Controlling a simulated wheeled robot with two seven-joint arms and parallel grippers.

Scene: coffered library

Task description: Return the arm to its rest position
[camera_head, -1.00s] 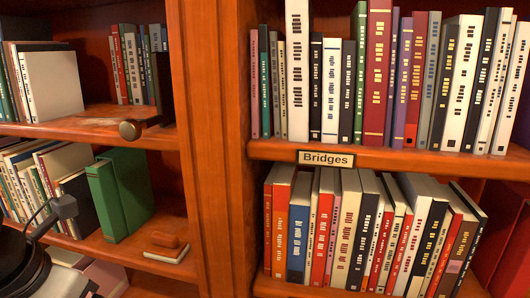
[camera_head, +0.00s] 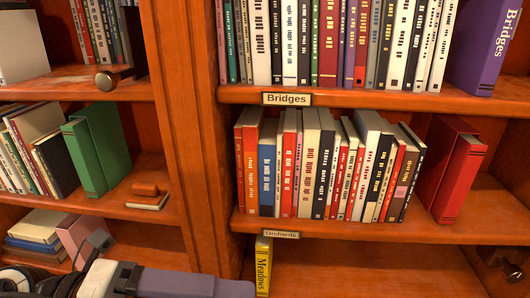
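Parts of my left arm (camera_head: 175,283) lie along the bottom left edge, in black, white and grey-purple, in front of the lower bookcase shelves. The grey-purple part reaches close to a yellow book marked "Meadows" (camera_head: 263,266). I cannot make out the fingertips of my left gripper. My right gripper does not show clearly.
A shelf labelled "Bridges" (camera_head: 286,99) holds a row of books, with a purple book (camera_head: 484,45) at its right. The "Orchards" shelf (camera_head: 282,233) holds more books and a red one (camera_head: 459,178). A dark object (camera_head: 514,270) sits at the lower right edge. The bottom right shelf is mostly bare.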

